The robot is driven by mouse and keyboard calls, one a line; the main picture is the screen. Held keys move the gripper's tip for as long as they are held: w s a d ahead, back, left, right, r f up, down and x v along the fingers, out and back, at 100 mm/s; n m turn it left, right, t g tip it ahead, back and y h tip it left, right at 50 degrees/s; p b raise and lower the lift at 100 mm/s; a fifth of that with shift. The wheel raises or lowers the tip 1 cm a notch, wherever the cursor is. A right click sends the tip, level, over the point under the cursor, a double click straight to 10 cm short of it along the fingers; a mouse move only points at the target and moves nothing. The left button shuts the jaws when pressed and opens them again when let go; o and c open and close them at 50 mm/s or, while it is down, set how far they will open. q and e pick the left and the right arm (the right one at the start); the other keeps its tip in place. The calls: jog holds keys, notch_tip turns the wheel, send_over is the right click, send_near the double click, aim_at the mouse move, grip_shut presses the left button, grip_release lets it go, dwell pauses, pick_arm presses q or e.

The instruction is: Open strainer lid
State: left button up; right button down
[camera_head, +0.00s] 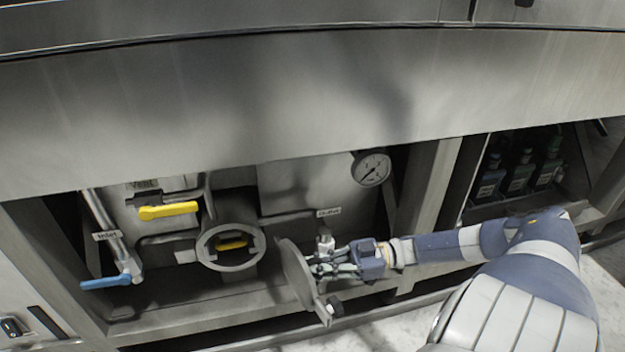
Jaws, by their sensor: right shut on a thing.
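The strainer lid (294,273) is a grey metal disc, swung out to the right of the round strainer opening (230,247) and seen nearly edge-on. The opening's ring is uncovered, and a yellow part (232,243) shows inside it. My right gripper (318,269) is shut on the lid from its right side. The exact grip point is partly hidden by the fingers. My left gripper is not in view.
A yellow vent handle (168,211) and a blue inlet handle (106,282) are on the left. A pressure gauge (371,168) is above my right gripper. Several bottles (519,175) stand in a bay at right. A steel panel (300,105) overhangs the recess.

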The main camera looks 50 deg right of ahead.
jog(key=shift+s, duration=0.1)
jog(key=c, duration=1.6)
grip_release()
jog(key=shift+d+r, duration=0.1)
jog(key=shift+c, duration=0.2)
jog(key=shift+s, duration=0.1)
jog(key=v, duration=1.2)
